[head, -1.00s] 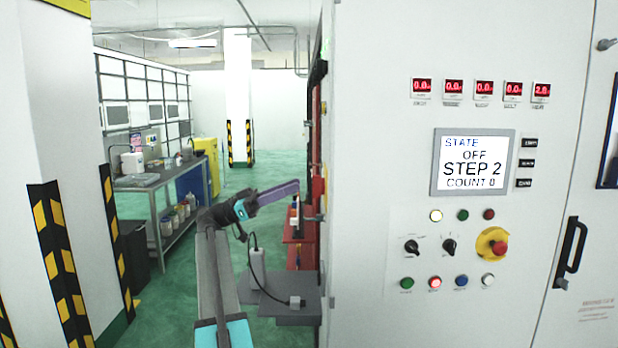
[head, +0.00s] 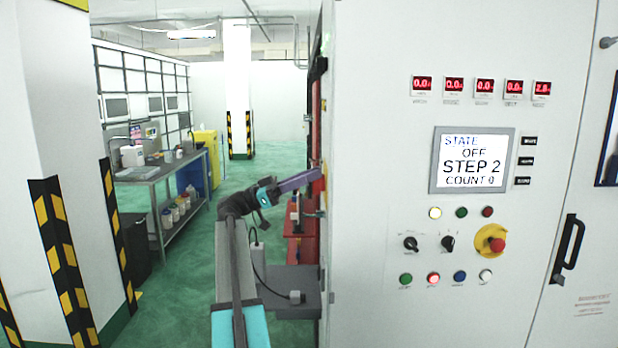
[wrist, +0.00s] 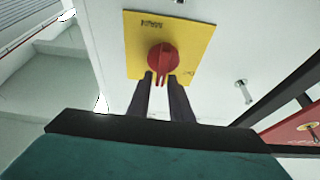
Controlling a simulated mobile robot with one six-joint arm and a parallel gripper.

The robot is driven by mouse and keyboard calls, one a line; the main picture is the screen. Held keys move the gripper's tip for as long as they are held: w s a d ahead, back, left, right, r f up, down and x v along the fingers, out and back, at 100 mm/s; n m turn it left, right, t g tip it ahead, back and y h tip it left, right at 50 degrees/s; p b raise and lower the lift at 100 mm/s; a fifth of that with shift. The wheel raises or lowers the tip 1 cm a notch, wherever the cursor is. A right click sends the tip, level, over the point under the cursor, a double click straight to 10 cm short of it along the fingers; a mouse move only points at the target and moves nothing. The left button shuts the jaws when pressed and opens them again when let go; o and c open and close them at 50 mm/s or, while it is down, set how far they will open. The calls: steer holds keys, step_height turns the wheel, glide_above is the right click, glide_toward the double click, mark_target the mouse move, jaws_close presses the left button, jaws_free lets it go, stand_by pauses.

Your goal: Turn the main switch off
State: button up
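The main switch is a red rotary knob (wrist: 162,60) on a yellow plate (wrist: 192,35), seen in the wrist view on a pale cabinet face. My gripper (wrist: 161,80) has its two dark fingers apart at the knob's lower edge. The knob's narrow red grip points down between the fingertips. Light gaps seem to show beside it, and contact is not clear. In the head view, my gripper (head: 312,177) reaches the cabinet's left side, where the switch is mostly hidden. The cabinet screen (head: 473,160) reads STATE OFF, STEP 2, COUNT 0.
The cabinet front (head: 370,150) carries lamps, knobs and a red emergency button (head: 497,244). A striped pillar (head: 60,240) and a workbench (head: 150,178) stand to the left. In the wrist view, a small metal fitting (wrist: 243,90) sits right of the yellow plate. Green floor is open behind my arm.

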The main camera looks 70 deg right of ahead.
jaws_close()
steer(key=shift+a+f, duration=0.1)
steer(key=shift+f, duration=0.05)
